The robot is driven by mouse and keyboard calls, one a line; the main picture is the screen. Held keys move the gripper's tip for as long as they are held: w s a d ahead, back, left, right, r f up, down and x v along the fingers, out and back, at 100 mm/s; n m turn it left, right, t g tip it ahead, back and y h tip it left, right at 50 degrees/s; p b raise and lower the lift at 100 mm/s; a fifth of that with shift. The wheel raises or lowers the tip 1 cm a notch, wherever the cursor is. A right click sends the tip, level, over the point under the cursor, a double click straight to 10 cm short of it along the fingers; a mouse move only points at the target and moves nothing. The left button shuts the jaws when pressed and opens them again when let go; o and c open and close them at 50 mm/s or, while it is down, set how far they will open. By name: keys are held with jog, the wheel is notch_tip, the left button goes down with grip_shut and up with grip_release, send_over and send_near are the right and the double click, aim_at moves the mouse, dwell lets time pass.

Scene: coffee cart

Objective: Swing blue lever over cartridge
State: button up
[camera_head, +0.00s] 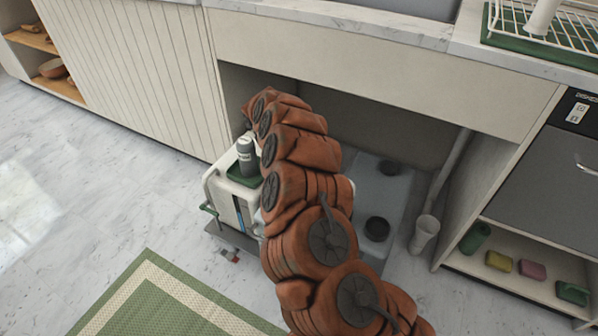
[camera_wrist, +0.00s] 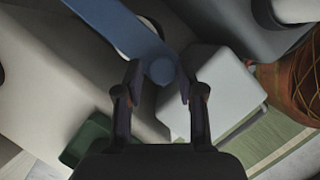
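The blue lever (camera_wrist: 125,30) shows in the wrist view, running from the top left to a rounded end. That end lies between the two fingers of my gripper (camera_wrist: 160,82). The fingers are apart, with a small gap seeming to show beside the lever end; contact is unclear. A pale block (camera_wrist: 215,92) sits just right of the fingers; I cannot tell if it is the cartridge. In the head view my arm hides my gripper and the lever.
The machine is under the counter (camera_head: 375,70), in a recess. A shelf with sponges (camera_head: 532,270) is farther right. A green mat (camera_head: 165,305) lies in front.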

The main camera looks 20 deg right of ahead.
jog(key=shift+o, duration=1.2)
jog(key=shift+r, duration=0.1)
jog(key=v, duration=1.1)
jog(key=shift+a+r, duration=0.25)
jog(key=shift+r, duration=0.1)
